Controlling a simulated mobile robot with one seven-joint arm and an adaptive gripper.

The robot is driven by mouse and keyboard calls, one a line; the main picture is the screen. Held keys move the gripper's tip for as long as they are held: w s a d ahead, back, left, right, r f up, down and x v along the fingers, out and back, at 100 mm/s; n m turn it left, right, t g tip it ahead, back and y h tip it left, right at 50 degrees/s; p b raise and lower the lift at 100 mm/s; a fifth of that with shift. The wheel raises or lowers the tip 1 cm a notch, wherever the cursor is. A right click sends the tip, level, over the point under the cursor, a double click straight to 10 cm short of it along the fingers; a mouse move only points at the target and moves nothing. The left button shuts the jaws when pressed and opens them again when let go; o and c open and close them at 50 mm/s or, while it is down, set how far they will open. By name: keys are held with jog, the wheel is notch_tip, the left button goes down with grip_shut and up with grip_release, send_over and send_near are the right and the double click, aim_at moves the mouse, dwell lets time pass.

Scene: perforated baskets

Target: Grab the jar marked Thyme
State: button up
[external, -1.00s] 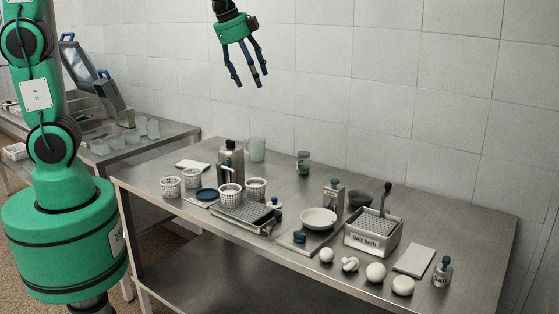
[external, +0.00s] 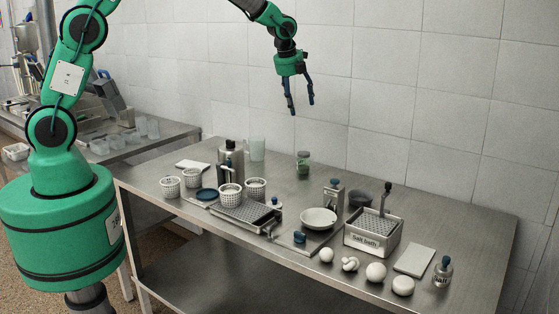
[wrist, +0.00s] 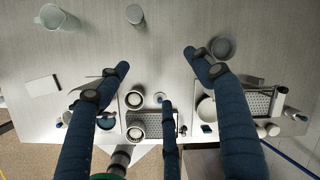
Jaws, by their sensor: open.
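A small jar with green contents (external: 303,165) stands upright at the back of the steel table, near the wall; its label is too small to read. In the wrist view, a small round jar (wrist: 135,15) near the top edge appears to be the same one. My gripper (external: 302,106) hangs high above the table, fingers pointing down, roughly above that jar in the external view. In the wrist view its blue fingers (wrist: 158,76) are spread apart with nothing between them. A jar at the right front (external: 442,271) has a blue stopper and a label reading like "Salt".
A frosted glass (external: 257,148) and a metal bottle (external: 230,160) stand left of the green jar. Perforated baskets (external: 170,186), a white bowl (external: 318,217), a dark bowl (external: 360,195) and a Salt bath box (external: 372,238) crowd the front and middle. The back right is clear.

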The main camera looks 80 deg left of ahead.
aim_at(303, 154)
jog(key=w+a+f+m+p, duration=0.1)
jog(key=w+a+f+m, duration=0.1)
jog(key=a+f, duration=0.4)
jog(key=w+a+f+m+g+p, duration=0.1)
jog(key=w+a+f+m+p, duration=0.1)
jog(key=a+f+m, duration=0.2)
jog(key=a+f, duration=0.3)
jog(key=f, duration=0.4)
jog(key=shift+w+a, duration=0.25)
jog(key=shift+w, duration=0.05)
jog(key=shift+f, duration=0.1)
jog(key=shift+x, duration=4.2)
jog(key=shift+a, duration=0.1)
jog(key=shift+p+x, duration=0.4)
jog(key=shift+x, duration=2.15)
jog(key=shift+s, duration=0.15)
jog(key=shift+f, duration=0.1)
jog(key=c, duration=1.2)
